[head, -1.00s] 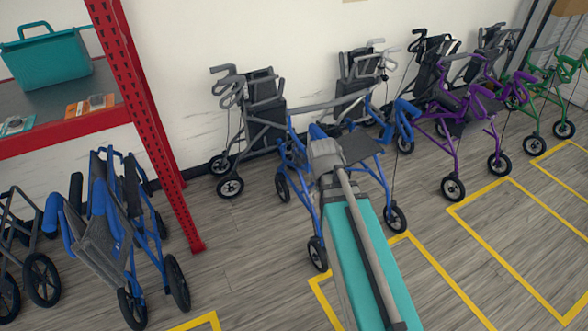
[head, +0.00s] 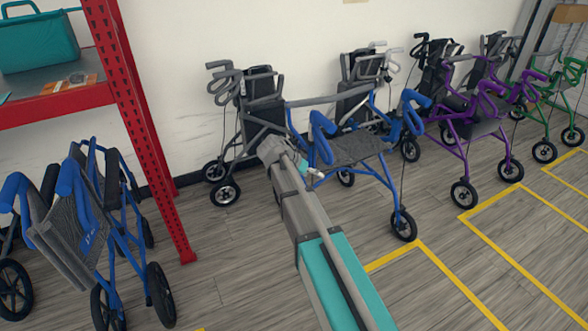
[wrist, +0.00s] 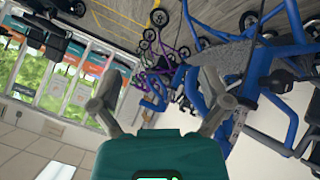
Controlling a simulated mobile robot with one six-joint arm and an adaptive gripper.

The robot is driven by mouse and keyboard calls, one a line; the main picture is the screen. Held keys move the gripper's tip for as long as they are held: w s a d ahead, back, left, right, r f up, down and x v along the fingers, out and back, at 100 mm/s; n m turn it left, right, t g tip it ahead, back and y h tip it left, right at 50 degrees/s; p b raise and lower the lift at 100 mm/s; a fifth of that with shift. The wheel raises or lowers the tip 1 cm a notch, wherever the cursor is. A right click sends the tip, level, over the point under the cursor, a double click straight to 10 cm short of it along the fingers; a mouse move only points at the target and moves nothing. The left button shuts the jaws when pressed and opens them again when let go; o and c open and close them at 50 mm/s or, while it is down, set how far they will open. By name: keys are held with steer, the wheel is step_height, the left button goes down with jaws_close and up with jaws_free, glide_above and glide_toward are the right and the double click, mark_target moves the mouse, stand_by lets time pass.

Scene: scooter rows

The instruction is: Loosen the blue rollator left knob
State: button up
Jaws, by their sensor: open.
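The blue rollator (head: 350,150) stands upright on the floor at the middle of the head view, with a dark seat and blue handles. My arm crosses in front of its left side and hides part of the frame there. In the wrist view the rollator's blue frame (wrist: 290,50) fills the right side, tilted by the camera. My gripper (wrist: 160,80) is open, with nothing between its fingers; its right finger appears close to the blue frame. I cannot tell whether they touch. I cannot make out the left knob clearly in either view.
Grey rollators (head: 262,100) are behind by the wall. A purple rollator (head: 478,125) and a green one (head: 555,90) stand right. Yellow-marked floor (head: 470,270) in front is clear.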

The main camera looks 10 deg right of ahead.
steer(key=w+a+f+m+t+h+b, duration=0.2)
steer(key=w+a+f+m+h+b, duration=0.2)
steer(key=w+a+b, duration=0.3)
steer(key=w+a+f+m+t+h+b, duration=0.2)
steer(key=w+a+f+m+h+b, duration=0.2)
steer(key=w+a+b, duration=0.3)
steer(key=w+f+m+b, duration=0.1)
steer(key=w+b, duration=0.4)
steer(key=b, duration=0.2)
steer(key=shift+a+f, duration=0.4)
steer(key=shift+w+d, duration=0.1)
steer(key=shift+w, duration=0.05)
steer(key=x, duration=1.3)
steer(key=shift+w+d, duration=0.2)
steer(key=shift+d, duration=0.05)
